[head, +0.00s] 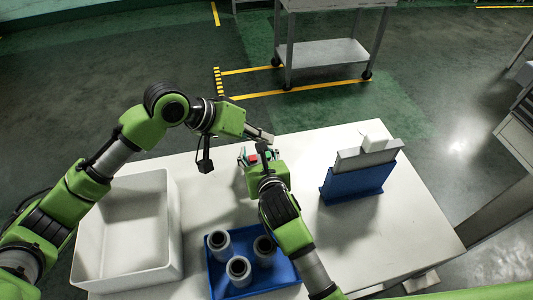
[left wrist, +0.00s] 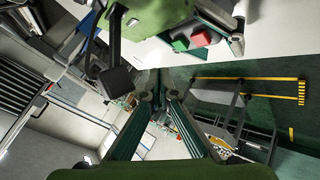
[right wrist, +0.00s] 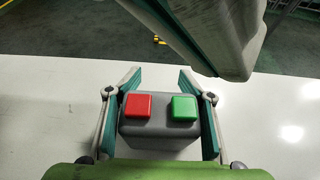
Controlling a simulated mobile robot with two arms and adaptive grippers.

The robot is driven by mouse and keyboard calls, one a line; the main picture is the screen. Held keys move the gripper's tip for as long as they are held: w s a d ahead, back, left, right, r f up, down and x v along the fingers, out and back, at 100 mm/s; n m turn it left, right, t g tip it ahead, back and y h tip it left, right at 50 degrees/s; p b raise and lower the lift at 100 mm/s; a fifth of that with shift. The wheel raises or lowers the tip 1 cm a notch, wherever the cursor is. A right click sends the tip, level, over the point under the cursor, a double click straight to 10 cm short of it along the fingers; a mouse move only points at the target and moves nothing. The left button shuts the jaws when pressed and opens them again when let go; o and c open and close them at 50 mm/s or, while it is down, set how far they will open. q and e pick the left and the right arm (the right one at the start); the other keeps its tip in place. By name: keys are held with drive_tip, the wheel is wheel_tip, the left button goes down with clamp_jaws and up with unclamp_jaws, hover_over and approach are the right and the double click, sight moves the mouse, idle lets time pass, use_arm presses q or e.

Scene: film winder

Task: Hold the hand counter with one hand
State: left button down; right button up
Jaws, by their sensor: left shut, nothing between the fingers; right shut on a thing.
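The hand counter, a small grey box with a red and a green button, sits between the fingers of my right gripper (right wrist: 160,84) in the right wrist view (right wrist: 160,138). The fingers are shut on its two sides. In the head view the counter (head: 253,159) is near the far edge of the table, partly hidden by my right gripper. My left gripper (head: 268,137) is shut and empty, just beyond and above the counter. Its fingers meet in the left wrist view (left wrist: 152,84), where the counter's buttons (left wrist: 200,40) show near the top.
A white bin (head: 172,225) stands at the table's left. A blue tray (head: 215,270) with 3 grey cylinders is at the front. A blue stand (head: 357,184) with a grey piece and a white block (head: 375,137) is at the right. Between tray and stand the white table (head: 375,240) is clear.

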use_arm(q)
drive_tip(key=shift+f, duration=1.35)
drive_tip(key=shift+f, duration=0.15)
idle(0.3)
drive_tip(key=shift+f, duration=0.25)
drive_tip(key=shift+f, duration=0.45)
idle(0.6)
idle(0.3)
drive_tip(key=shift+r, duration=0.85)
drive_tip(key=shift+r, duration=2.5)
